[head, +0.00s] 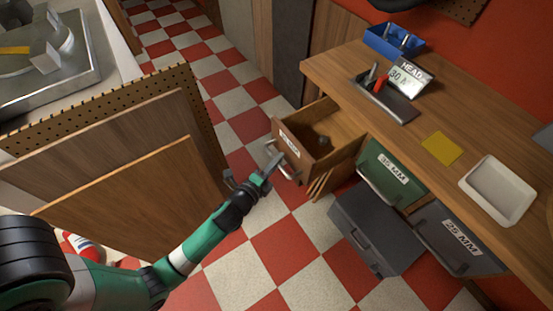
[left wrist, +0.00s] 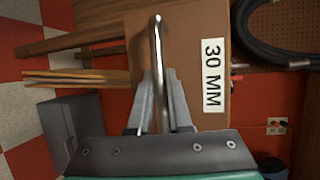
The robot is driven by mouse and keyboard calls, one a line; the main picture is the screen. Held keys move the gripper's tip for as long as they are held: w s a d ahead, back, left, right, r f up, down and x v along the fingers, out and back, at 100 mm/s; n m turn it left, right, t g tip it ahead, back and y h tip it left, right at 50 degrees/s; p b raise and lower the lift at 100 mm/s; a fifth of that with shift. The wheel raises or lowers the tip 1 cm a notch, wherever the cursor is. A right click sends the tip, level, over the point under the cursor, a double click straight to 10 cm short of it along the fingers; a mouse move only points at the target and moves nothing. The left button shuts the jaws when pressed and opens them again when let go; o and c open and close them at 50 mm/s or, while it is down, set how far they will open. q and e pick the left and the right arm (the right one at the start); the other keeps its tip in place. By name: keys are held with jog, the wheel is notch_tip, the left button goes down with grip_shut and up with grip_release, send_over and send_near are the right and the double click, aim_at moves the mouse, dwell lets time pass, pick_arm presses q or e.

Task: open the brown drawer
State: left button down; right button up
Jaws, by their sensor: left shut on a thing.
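The brown drawer (head: 304,160) stands pulled out from the wooden bench, and its inside shows with a small dark item (head: 323,141) in it. In the left wrist view the drawer front (left wrist: 188,50) carries a white label reading 30 MM. My left gripper (head: 271,166) is at the drawer front, shut on its metal handle (left wrist: 157,50). In the left wrist view the gripper fingers (left wrist: 159,95) stand on both sides of the handle bar. My right gripper is in neither view.
A green drawer (head: 385,172) and a grey drawer (head: 450,236) sit to the right in the bench. A dark grey case (head: 365,232) stands on the floor below. Wooden panels (head: 120,205) stand left of my arm. Checkered floor (head: 240,105) is clear left of the drawer.

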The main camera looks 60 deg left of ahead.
pick_arm(q)
jog(key=c, duration=0.8)
grip_release()
jog(key=shift+c, duration=0.2)
jog(key=v, duration=1.1)
jog(key=shift+s+r+b, duration=0.15)
jog(key=shift+s+b, duration=0.1)
jog(key=shift+b, duration=0.05)
jog(key=shift+d, duration=0.1)
